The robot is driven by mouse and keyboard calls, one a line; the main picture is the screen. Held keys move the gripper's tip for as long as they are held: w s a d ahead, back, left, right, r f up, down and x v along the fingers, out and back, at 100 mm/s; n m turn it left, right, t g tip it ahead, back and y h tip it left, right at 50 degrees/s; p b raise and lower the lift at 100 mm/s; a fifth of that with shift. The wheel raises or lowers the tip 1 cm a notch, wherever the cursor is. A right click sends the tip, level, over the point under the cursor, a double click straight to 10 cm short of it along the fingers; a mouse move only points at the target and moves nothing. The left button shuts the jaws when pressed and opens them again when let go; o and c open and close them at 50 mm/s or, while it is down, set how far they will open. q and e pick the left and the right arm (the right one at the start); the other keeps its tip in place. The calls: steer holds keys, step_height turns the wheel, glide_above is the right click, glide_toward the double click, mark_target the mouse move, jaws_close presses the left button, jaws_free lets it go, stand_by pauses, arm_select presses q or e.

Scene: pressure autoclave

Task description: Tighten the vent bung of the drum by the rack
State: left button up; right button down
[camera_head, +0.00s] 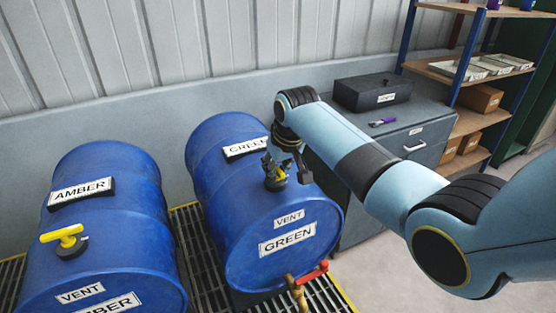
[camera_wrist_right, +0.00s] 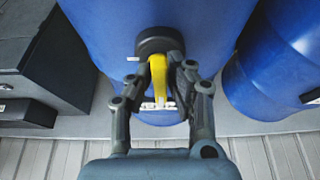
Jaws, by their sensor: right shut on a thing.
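The blue GREEN drum (camera_head: 222,190) lies on its side, nearer the rack than the blue AMBER drum (camera_head: 125,245). Its vent bung has a yellow handle (camera_wrist_right: 158,72) on a dark round boss (camera_wrist_right: 160,41), seen in the right wrist view. My right gripper (camera_head: 276,180) is at the top of the GREEN drum, above its VENT label, and is shut on the yellow handle; the fingers (camera_wrist_right: 159,85) flank it in the wrist view. In the head view the fingers mostly hide this bung. My left gripper is not in view.
The AMBER drum has its own yellow T-handle bung (camera_head: 64,237). A red-handled tap (camera_head: 312,274) sticks out of the GREEN drum's front. A grey cabinet (camera_head: 425,135) with a black box (camera_head: 372,92) and the rack (camera_head: 468,70) stand to the right. A grating (camera_head: 186,235) lies beneath the drums.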

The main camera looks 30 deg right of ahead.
steer(key=m, duration=0.2)
steer(key=m+h, duration=0.2)
steer(key=m, duration=0.1)
steer(key=shift+w+a+m, duration=0.1)
steer(key=shift+a+m, duration=0.15)
steer(key=shift+m, duration=0.05)
steer(key=m+g, duration=0.1)
steer(key=m, duration=0.1)
steer(key=shift+m+h, duration=0.4)
steer(key=shift+w+a+m+g+h+b, duration=0.15)
steer(key=shift+m+g+h+b, duration=0.2)
steer(key=shift+m, duration=0.45)
steer(key=m+g+b, duration=0.1)
steer(key=m+b, duration=0.1)
steer(key=m, duration=0.1)
steer(key=shift+w+f+m+h, duration=0.1)
steer(key=shift+m+h, duration=0.25)
steer(key=shift+m, duration=0.05)
steer(key=shift+w+m+g+b, duration=0.1)
steer(key=shift+m+g+b, duration=0.85)
steer(key=shift+m+b, duration=1)
steer(key=shift+m, duration=0.25)
steer(key=c, duration=1.2)
jaws_free()
steer(key=shift+c, duration=0.2)
